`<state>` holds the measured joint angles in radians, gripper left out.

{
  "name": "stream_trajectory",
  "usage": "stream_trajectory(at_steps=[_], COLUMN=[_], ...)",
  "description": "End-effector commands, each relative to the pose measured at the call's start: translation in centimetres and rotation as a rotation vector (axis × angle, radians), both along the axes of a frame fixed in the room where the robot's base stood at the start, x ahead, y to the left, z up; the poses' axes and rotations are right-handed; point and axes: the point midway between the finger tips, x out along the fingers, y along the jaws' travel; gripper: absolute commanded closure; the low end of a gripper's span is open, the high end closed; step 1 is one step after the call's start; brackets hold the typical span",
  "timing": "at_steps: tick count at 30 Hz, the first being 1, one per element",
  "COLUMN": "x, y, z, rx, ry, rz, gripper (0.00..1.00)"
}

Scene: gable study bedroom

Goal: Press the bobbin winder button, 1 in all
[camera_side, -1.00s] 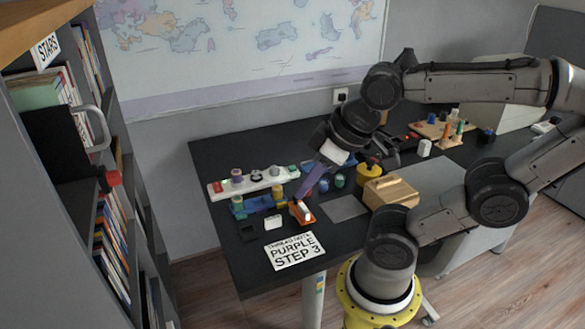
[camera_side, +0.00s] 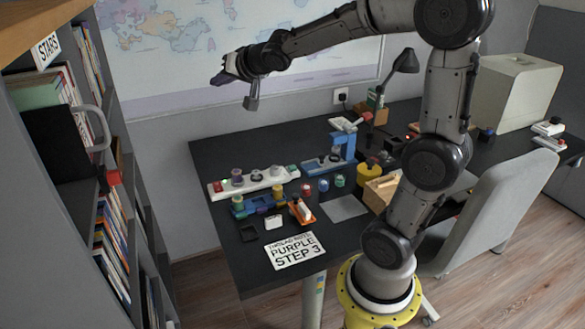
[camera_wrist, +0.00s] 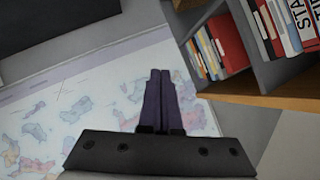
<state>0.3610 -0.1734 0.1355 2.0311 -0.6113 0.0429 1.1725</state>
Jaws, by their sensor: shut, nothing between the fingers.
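My gripper (camera_side: 222,77) is high in front of the wall map, well above the desk and far from everything on it. In the wrist view its two purple fingers (camera_wrist: 158,78) are together with nothing between them. On the desk, a blue device with an upright post (camera_side: 345,147) and a small spool looks like the bobbin winder. I cannot make out which part is its button. A long white rack (camera_side: 245,183) holds several spools and has small red and green spots at its ends. The wrist view shows no desk objects.
An orange-and-white tool (camera_side: 302,211), small jars (camera_side: 323,185) and a wooden box (camera_side: 380,192) crowd the desk. A lamp (camera_side: 403,65) stands behind. The bookshelf (camera_side: 110,230) is at left.

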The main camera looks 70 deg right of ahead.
Motion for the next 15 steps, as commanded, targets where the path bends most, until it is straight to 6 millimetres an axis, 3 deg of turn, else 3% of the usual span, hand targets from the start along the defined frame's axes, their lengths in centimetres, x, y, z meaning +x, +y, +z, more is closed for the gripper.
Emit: stream_trajectory(at_steps=[1, 6, 10, 15], x=[1.1, 3.7, 4.4, 3.8], y=[-2.1, -8.3, -12.8, -18.3], z=[-1.1, -4.9, -8.5, -13.7], rx=[0.019, 0.082, 0.128, 0.181], ry=[-0.001, -0.015, -0.008, 0.019], rz=[-0.028, -0.093, -0.138, -0.195], gripper=[1.0, 1.0, 1.0, 1.0])
